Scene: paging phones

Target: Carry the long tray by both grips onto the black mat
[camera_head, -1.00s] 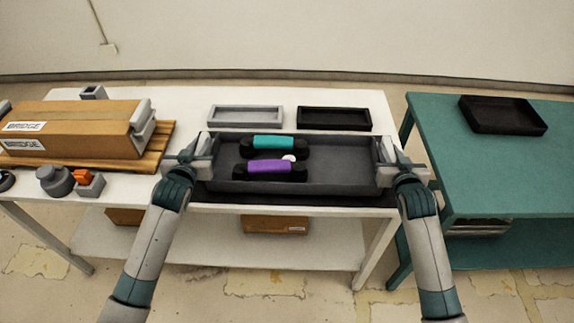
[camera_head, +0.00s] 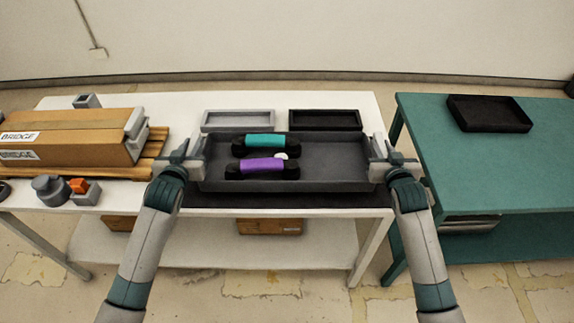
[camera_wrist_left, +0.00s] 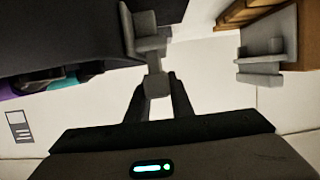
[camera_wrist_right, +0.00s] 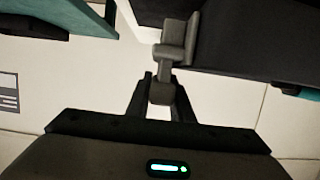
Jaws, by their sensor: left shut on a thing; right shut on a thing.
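The long dark grey tray (camera_head: 335,165) is held level between my two arms at the front of the white table. A teal handset (camera_head: 266,141) and a purple handset (camera_head: 262,166), both with black ends, lie in its left half beside a small white round thing (camera_head: 281,156). My left gripper (camera_head: 190,162) is shut on the tray's left grip (camera_wrist_left: 157,84). My right gripper (camera_head: 382,164) is shut on the right grip (camera_wrist_right: 162,92). The black mat (camera_head: 290,199) shows as a strip below the tray's front edge; the tray hides the rest. I cannot tell whether they touch.
A light grey tray (camera_head: 238,120) and a black tray (camera_head: 325,119) lie just behind the long tray. Left are a cardboard box (camera_head: 70,140) on a wooden pallet and a grey part with an orange block (camera_head: 79,187). A teal table (camera_head: 480,170) stands right.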

